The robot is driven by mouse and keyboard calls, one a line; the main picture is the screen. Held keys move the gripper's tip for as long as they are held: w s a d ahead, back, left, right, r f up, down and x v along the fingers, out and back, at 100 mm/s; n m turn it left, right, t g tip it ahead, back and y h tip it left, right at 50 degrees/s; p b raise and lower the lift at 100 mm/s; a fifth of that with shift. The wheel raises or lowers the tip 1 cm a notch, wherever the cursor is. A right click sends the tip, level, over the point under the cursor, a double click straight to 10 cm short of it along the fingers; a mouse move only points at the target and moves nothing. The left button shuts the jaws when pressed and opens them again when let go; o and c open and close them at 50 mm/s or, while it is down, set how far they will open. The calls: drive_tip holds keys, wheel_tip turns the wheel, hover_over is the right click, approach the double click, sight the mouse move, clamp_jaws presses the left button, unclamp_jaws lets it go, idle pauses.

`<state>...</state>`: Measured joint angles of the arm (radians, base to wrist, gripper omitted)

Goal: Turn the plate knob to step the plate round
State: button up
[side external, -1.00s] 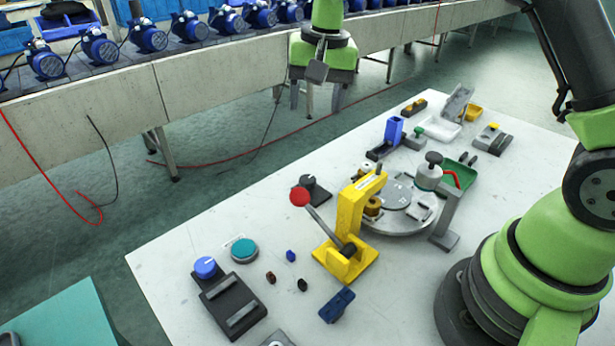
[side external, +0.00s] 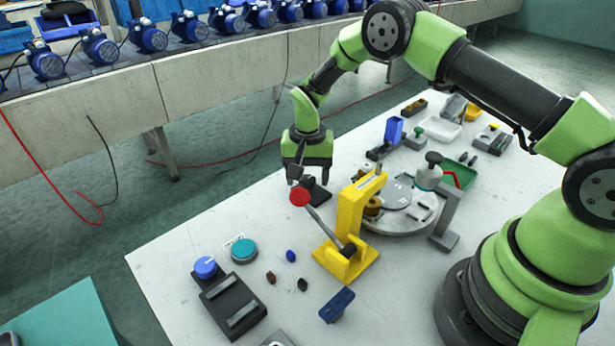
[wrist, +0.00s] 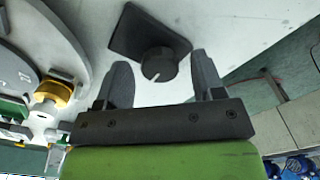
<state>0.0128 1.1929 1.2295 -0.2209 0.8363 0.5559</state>
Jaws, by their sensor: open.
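The plate knob (wrist: 158,65) is a dark round knob with a white index line, on a dark square base (wrist: 135,32). In the wrist view it appears between the fingers of my gripper (wrist: 161,67), beyond their tips; I cannot tell the exact gap. In the side view my gripper (side external: 309,176) points down over the knob, open and empty. It hides most of the knob, while part of the dark base (side external: 319,193) shows below. The round grey plate (side external: 385,222) is to the right, behind the yellow press; its edge shows in the wrist view (wrist: 62,22).
The yellow press (side external: 349,215) with its red-ball lever (side external: 300,197) stands close in front of my gripper. A teal button (side external: 243,249), a blue-knobbed box (side external: 228,300) and small loose parts lie nearer the camera. Bare table lies left of the knob.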

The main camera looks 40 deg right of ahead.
drive_tip(key=shift+f, duration=0.4)
drive_tip(key=c, duration=0.9)
